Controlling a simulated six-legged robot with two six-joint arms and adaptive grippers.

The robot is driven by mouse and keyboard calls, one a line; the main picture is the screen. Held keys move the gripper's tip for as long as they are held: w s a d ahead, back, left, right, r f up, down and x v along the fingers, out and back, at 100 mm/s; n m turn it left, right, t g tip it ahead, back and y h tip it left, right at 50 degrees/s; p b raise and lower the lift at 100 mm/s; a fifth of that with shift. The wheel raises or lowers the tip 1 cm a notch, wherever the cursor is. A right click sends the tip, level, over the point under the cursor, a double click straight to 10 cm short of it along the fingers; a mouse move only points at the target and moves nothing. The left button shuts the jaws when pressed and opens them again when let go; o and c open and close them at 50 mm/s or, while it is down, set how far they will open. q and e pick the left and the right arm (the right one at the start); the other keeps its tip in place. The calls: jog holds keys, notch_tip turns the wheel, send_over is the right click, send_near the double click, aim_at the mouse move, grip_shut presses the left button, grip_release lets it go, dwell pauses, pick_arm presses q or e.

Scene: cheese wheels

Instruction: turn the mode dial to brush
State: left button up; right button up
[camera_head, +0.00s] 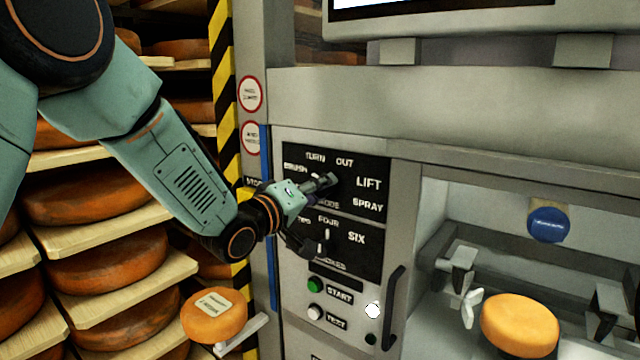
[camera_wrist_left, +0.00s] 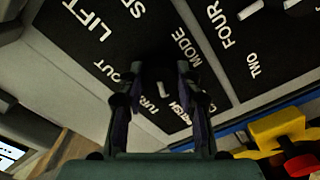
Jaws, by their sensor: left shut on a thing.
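The black mode panel (camera_head: 373,171) shows TURN, OUT, LIFT, SPRAY and a partly covered BRUSH around its dial. My left gripper (camera_head: 320,185) is at this dial, with the fingers on either side of it, shut on it. In the left wrist view the mode dial (camera_wrist_left: 164,89) shows as a dark knob with a white mark, between the fingers of my left gripper (camera_wrist_left: 157,88). The white mark lies near TURN, beside BRUSH; its exact direction is hard to tell. The dial is mostly hidden in the head view. My right gripper is not in view.
Below is a second dial (camera_head: 326,236) with number labels. Under it are a green START button (camera_head: 315,285), a white TEST button (camera_head: 315,312) and a dark handle (camera_head: 393,308). An orange cheese wheel (camera_head: 519,325) sits in the bay at right. Shelves of cheese stand at left.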

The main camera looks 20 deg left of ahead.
pick_arm(q)
jog(key=shift+n, duration=0.3)
jog(key=o, duration=0.8)
jog(key=shift+c, duration=0.2)
jog(key=o, duration=0.4)
jog(key=shift+s+a, duration=0.15)
jog(key=v, duration=1.2)
jog(key=shift+r, duration=0.1)
